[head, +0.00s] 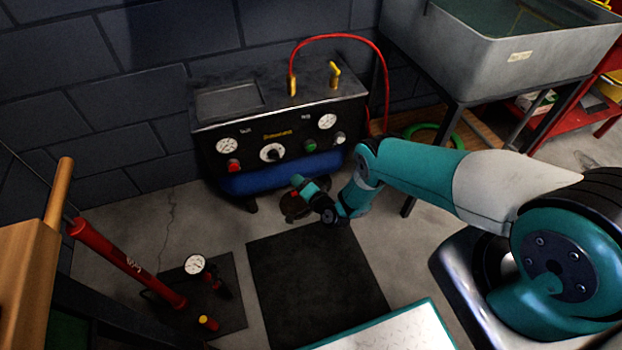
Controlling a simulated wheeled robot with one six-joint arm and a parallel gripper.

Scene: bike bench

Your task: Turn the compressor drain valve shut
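The compressor (275,131) stands against the block wall, with a black panel of gauges and knobs and a blue tank (285,172) below it. My arm reaches in from the right, and its wrist is low in front of the tank. My gripper (299,187) is at the tank's lower front, small and dark in the picture; its fingers cannot be made out. A small red part (293,195) shows beside it, above a dark round thing (300,209) on the floor. I cannot tell for sure which part is the drain valve, or whether my gripper touches it.
A red hose (352,38) loops from the compressor's top, near a yellow lever (334,74). A grey sink (490,62) on legs stands at right. A red pump (125,262) and gauge (195,264) are at left. A dark mat (315,290) lies in front.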

